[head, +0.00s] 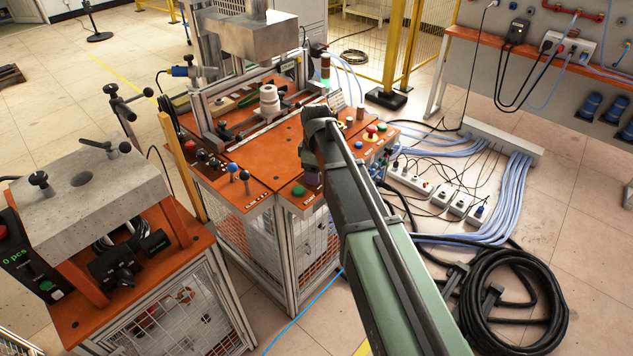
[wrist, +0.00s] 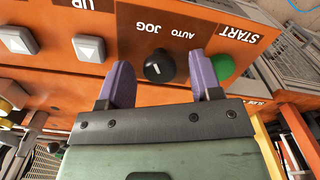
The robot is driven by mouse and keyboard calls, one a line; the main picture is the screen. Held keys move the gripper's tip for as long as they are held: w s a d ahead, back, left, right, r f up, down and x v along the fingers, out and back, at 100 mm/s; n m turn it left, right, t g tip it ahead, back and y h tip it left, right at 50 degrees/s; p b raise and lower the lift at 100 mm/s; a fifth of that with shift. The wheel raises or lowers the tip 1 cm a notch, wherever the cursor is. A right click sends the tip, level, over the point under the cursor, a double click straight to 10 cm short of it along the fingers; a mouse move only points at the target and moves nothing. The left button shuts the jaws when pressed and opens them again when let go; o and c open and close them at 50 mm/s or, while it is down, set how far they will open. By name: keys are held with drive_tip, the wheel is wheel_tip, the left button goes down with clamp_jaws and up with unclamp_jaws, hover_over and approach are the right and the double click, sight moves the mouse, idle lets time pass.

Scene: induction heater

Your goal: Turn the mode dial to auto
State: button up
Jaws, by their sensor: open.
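The mode dial (wrist: 158,67) is a round black knob with a small white mark, on an orange panel in the wrist view. The words AUTO and JOG are printed beside it and appear upside down. My gripper (wrist: 161,78) is open, with one purple finger on each side of the knob. I cannot tell whether either finger touches it. In the head view, my gripper (head: 313,178) is at the front edge of the orange machine table (head: 262,160), and I cannot make out the dial there.
A green button (wrist: 224,68) by the START label sits close behind the right finger. Grey arrow buttons (wrist: 88,48) lie left of the dial. In the head view, a red emergency button (head: 371,131) stands to the right. Cables and a black coil (head: 510,305) lie on the floor.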

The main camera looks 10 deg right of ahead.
drive_tip(key=shift+r, duration=0.1)
drive_tip(key=c, duration=0.9)
drive_tip(key=shift+m, duration=0.3)
drive_tip(key=m, duration=0.5)
drive_tip(key=shift+m, duration=0.3)
drive_tip(key=m, duration=0.5)
drive_tip(key=shift+m, duration=0.3)
